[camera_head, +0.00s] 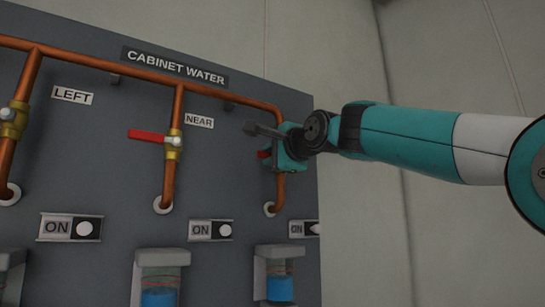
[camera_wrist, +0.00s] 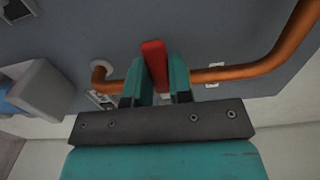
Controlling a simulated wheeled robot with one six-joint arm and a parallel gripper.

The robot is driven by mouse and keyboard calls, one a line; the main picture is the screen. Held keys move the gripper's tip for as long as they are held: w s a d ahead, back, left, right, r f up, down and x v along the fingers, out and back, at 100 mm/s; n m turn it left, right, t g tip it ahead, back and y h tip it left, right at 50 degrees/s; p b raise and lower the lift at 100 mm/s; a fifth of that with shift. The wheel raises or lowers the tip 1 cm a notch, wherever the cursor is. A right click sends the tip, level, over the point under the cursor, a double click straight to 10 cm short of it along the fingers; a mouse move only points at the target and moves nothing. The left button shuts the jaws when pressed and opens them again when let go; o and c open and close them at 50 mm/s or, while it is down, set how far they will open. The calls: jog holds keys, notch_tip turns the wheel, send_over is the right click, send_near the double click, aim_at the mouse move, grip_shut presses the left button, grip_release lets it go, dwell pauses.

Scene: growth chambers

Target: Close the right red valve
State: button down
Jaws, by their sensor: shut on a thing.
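The right red valve sits on the rightmost copper pipe (camera_head: 280,192) of the panel. The tip of its red handle (camera_head: 263,154) shows just left of my gripper (camera_head: 288,160) in the head view. The wrist view shows the red handle (camera_wrist: 155,62) between the two teal fingers of my gripper (camera_wrist: 160,80), which is shut on it. The handle appears to lie across the pipe (camera_wrist: 240,72). The valve body is mostly hidden behind the gripper.
The near valve's red handle (camera_head: 147,135) points left, across its pipe. The left valve (camera_head: 12,118) is at the picture's edge. A "CABINET WATER" sign (camera_head: 175,67) is above. ON switches (camera_head: 210,230) and bottles with blue liquid (camera_head: 280,287) are below. A pale wall (camera_head: 365,240) stands right.

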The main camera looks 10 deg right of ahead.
dwell(0.4)
jog(key=c, duration=1)
grip_release()
jog(key=shift+s, duration=0.1)
jog(key=b+v, duration=0.8)
jog(key=v, duration=0.9)
jog(key=shift+s, duration=0.1)
jog(key=shift+r, duration=0.1)
